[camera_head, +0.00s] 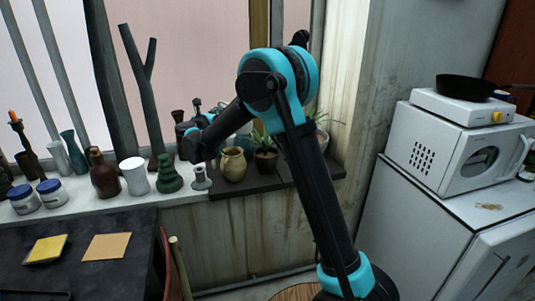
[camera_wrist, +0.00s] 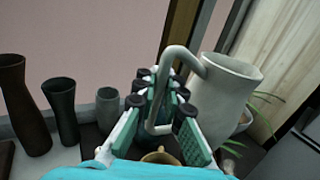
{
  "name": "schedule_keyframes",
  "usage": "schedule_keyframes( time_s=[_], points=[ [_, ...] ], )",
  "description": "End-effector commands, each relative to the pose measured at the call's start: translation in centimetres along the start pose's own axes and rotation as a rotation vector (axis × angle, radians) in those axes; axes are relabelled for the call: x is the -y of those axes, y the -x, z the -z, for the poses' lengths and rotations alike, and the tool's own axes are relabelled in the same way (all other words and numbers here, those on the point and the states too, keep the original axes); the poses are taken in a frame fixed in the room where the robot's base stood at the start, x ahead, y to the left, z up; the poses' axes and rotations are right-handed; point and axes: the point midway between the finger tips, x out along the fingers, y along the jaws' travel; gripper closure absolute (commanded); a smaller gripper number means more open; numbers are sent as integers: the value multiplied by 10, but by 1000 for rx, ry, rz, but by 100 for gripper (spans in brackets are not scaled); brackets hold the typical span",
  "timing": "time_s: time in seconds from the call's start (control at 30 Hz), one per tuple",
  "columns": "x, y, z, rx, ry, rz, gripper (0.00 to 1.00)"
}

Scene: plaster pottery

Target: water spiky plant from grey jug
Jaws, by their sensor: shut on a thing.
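My gripper (camera_wrist: 160,110) is shut on the curved handle of the grey jug (camera_wrist: 222,98) in the wrist view. The jug is pale grey, tall and slightly tilted, with its open rim up and its body to the right of the fingers. In the head view my arm hides most or all of the jug. A spiky plant (camera_head: 320,119) with thin green leaves stands in a pale pot on the sill, partly behind my arm. In the wrist view, spiky leaves (camera_wrist: 262,98) show to the right of the jug, which partly hides the plant.
A tan pot (camera_head: 233,164) and a dark potted plant (camera_head: 265,160) stand on the sill. Several vases and jars, including a brown one (camera_head: 104,175), line the sill to the left. A white microwave (camera_head: 455,150) stands at right. The window is behind.

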Motion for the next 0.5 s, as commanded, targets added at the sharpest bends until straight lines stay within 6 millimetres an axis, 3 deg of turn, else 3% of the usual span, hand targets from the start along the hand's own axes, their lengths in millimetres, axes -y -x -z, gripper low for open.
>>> schedule_keyframes(
  time_s=[0.5],
  points=[
    [-4, -14, -8, 0, 2, 122, 100]
  ],
)
